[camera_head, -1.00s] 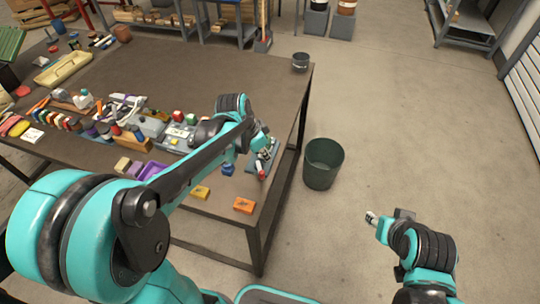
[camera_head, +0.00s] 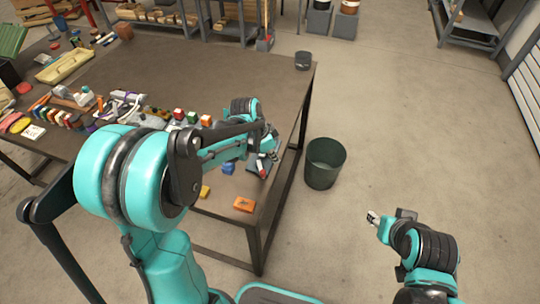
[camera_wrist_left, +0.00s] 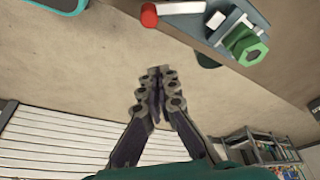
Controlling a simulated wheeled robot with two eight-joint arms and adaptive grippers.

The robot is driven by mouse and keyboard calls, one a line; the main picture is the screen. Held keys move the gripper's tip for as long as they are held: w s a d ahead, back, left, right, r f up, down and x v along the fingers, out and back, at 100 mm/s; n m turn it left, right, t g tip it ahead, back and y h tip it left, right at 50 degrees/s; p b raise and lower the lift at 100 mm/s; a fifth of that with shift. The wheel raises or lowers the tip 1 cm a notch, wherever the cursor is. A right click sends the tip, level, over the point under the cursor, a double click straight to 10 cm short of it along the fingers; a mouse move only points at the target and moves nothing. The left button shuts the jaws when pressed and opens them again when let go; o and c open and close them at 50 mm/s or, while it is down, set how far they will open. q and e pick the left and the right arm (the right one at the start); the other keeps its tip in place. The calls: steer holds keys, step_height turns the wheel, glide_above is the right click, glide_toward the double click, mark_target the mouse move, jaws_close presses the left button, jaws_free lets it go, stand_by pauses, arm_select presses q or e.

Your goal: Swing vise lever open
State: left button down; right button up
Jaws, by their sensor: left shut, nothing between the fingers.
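The vise (camera_wrist_left: 238,30) is a grey-blue block with a green hex part, at the top right of the left wrist view, on the table's edge. Its lever (camera_wrist_left: 180,8) is a pale bar ending in a red knob (camera_wrist_left: 149,15). The red knob also shows in the head view (camera_head: 262,172), at the table's right edge, with the vise partly hidden by my left arm. My left gripper (camera_wrist_left: 155,75) is shut and empty, its tips below the red knob in the wrist view and apart from it. My right gripper (camera_head: 372,217) hangs over the floor, too small to read.
The brown table (camera_head: 240,75) holds many small items at the left, and an orange block (camera_head: 244,204) near its front corner. A dark green bin (camera_head: 324,163) stands on the floor right of the table. A dark cup (camera_head: 302,61) sits at the far corner.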

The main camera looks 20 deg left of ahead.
mark_target(261, 166)
arm_select(q)
steer(key=f, duration=0.1)
steer(key=f+b, duration=0.1)
steer(key=f, duration=0.1)
steer(key=a+f+b, duration=0.1)
steer(key=shift+s+a+f, duration=0.1)
steer(key=shift+s+f, duration=0.25)
steer(key=shift+s, duration=0.05)
steer(key=shift+s+a, duration=0.25)
steer(key=shift+s, duration=0.05)
steer(key=shift+a, duration=0.1)
steer(key=shift+s+r, duration=0.1)
